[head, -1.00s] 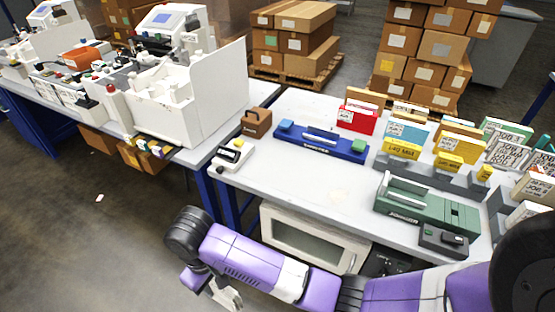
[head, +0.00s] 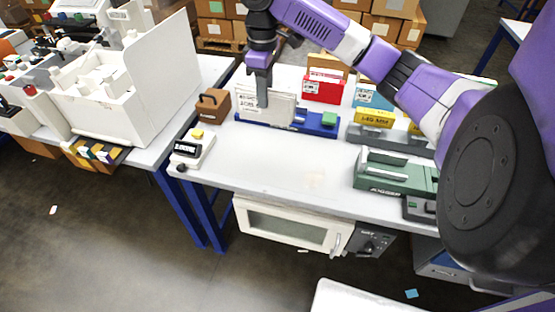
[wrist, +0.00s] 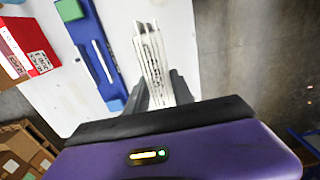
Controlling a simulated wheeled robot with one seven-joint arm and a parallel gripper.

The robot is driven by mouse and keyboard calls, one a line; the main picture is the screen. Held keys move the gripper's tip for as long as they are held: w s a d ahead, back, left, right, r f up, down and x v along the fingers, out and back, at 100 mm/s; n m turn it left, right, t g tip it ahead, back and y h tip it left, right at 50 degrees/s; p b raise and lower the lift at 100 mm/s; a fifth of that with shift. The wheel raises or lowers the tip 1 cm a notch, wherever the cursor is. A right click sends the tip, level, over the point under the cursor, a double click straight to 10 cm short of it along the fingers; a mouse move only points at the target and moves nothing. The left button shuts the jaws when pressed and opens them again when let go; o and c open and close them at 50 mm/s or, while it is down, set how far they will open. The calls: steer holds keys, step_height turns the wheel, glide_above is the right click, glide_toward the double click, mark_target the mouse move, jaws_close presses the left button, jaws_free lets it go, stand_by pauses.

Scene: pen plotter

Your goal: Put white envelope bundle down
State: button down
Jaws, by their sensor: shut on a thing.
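The white envelope bundle (head: 283,110) is held upright between the fingers of my gripper (head: 262,98), over the left part of the blue device (head: 315,124) in the head view. In the wrist view the bundle (wrist: 152,62) is a stack of several white envelopes seen edge-on between the fingers (wrist: 158,88). There the blue device (wrist: 93,50) lies to its left, with white tabletop between them in the picture. The head view does not show clearly whether the bundle's lower edge touches anything.
A brown box with a handle (head: 212,105) and a small white device (head: 192,148) stand left on the table (head: 270,165). A red box (head: 323,88) stands behind, the green jogger (head: 385,172) to the right. The table's front middle is clear.

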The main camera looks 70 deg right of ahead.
steer(key=shift+s+d+r, duration=0.45)
steer(key=shift+s+r, duration=0.05)
steer(key=shift+s, duration=0.15)
steer(key=shift+s+d+r, duration=0.4)
steer(key=shift+s+r, duration=0.1)
steer(key=shift+s, duration=0.1)
steer(key=shift+s+f, duration=0.15)
steer(key=shift+f, duration=0.15)
step_height(320, 180, down, 19)
steer(key=shift+d+f+b, duration=0.1)
steer(key=shift+b, duration=0.35)
steer(key=c, duration=1.1)
jaws_free()
steer(key=shift+f, duration=0.1)
